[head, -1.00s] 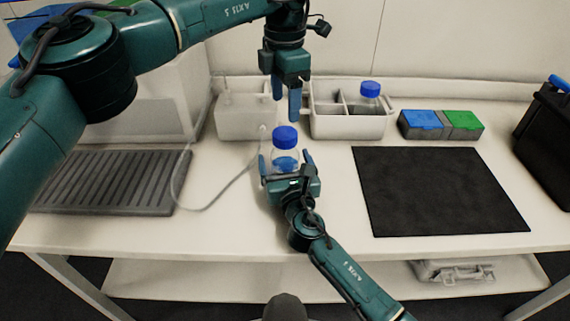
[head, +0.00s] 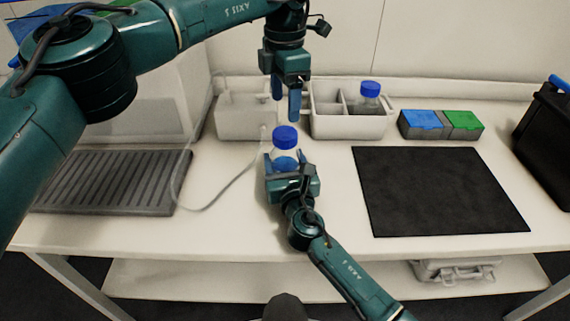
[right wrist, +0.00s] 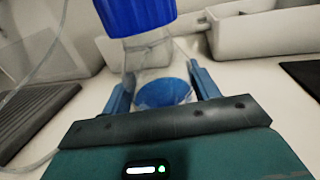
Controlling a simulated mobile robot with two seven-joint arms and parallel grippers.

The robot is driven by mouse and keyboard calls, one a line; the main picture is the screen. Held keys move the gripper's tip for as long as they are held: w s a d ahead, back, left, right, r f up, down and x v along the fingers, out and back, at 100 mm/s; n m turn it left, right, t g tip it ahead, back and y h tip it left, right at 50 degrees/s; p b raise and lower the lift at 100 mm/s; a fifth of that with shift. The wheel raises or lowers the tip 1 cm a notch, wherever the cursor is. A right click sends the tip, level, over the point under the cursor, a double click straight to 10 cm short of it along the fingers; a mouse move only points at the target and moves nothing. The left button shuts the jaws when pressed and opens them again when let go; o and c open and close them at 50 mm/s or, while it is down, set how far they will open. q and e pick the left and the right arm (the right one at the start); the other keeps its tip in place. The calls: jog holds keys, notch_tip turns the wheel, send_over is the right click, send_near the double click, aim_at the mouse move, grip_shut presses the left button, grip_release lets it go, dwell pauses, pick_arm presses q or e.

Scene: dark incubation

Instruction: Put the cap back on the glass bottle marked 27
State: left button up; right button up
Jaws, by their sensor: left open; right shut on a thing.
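A clear glass bottle (head: 284,155) stands upright on the bench, with a blue cap (head: 285,137) on top of its neck. The bottle also shows in the right wrist view (right wrist: 148,60), with a blue patch low on it and the cap (right wrist: 138,14) above. No number is legible, and how tightly the cap sits cannot be told. My right gripper (head: 289,172) is shut on the bottle's body from the front, below the cap. My left gripper (head: 286,107) is open and empty, pointing down above and just behind the cap.
A white divided bin (head: 348,125) behind holds another blue-capped bottle (head: 370,97). A white box (head: 243,121) with a tube stands left of it. A blue-and-green lidded box (head: 440,125), a black mat (head: 440,190) and a grey ribbed tray (head: 110,183) flank the bottle.

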jog(key=c, duration=0.4)
pick_arm(q)
jog(key=shift+n, duration=0.8)
pick_arm(e)
grip_shut()
pick_arm(q)
jog(key=n, duration=0.3)
jog(key=shift+n, duration=0.4)
jog(key=n, duration=0.4)
jog(key=shift+n, duration=0.3)
jog(key=n, duration=0.6)
jog(key=shift+n, duration=0.3)
jog(key=n, duration=0.6)
jog(key=shift+n, duration=0.3)
jog(key=n, duration=0.3)
jog(key=shift+n, duration=0.4)
jog(key=n, duration=0.4)
jog(key=shift+n, duration=0.3)
